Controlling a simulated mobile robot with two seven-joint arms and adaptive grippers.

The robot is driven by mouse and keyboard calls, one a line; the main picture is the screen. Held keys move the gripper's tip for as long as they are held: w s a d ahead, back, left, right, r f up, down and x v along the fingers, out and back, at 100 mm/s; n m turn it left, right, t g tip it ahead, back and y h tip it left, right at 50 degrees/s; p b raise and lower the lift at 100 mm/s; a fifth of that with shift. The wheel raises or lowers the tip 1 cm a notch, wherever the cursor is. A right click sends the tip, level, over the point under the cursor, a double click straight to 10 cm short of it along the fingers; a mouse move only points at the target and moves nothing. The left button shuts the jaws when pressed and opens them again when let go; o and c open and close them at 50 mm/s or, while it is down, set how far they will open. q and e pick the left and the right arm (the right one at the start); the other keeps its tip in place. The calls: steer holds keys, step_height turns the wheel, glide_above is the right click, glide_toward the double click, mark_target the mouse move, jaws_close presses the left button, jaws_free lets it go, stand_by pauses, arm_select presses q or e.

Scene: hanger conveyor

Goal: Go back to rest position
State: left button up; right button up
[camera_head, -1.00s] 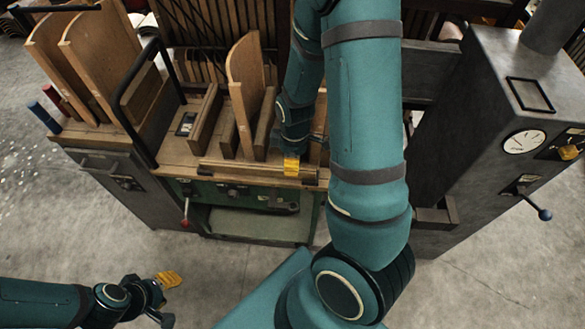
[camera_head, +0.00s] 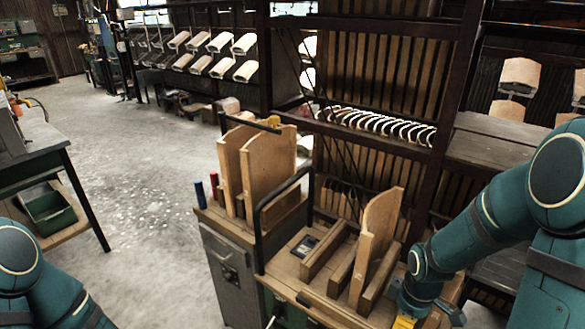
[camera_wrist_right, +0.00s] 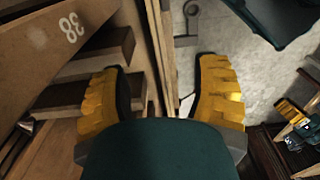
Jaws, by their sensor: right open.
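My right arm comes in from the right in the head view. Its gripper (camera_head: 408,320) is at the bottom edge, at the front of the wooden-topped bench (camera_head: 290,262), partly cut off. In the right wrist view the yellow fingers of this gripper (camera_wrist_right: 160,92) are spread apart, with nothing held between them. A wooden edge runs between and beyond them. My left arm shows at the lower left of the head view, with its gripper out of the picture.
An upright curved board (camera_head: 377,235) stands on the bench, left of my right gripper. More tall boards (camera_head: 265,165) and a black bar handle (camera_head: 262,235) are farther left. A table (camera_head: 35,150) stands at the far left. The floor (camera_head: 140,180) between is clear.

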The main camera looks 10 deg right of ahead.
steer(key=a+f+m+y, duration=0.1)
steer(key=a+f+m, duration=0.2)
steer(key=a, duration=0.5)
steer(key=s+a+f+m+t+y, duration=0.1)
steer(key=a+f+m, duration=0.2)
steer(key=a+f, duration=0.3)
steer(key=a+f+m+y, duration=0.1)
steer(key=a+f+m, duration=0.3)
steer(key=a, duration=0.6)
steer(key=shift+s+f+t+y, duration=0.2)
steer(key=shift+f+t+y, duration=0.1)
steer(key=shift+f, duration=0.4)
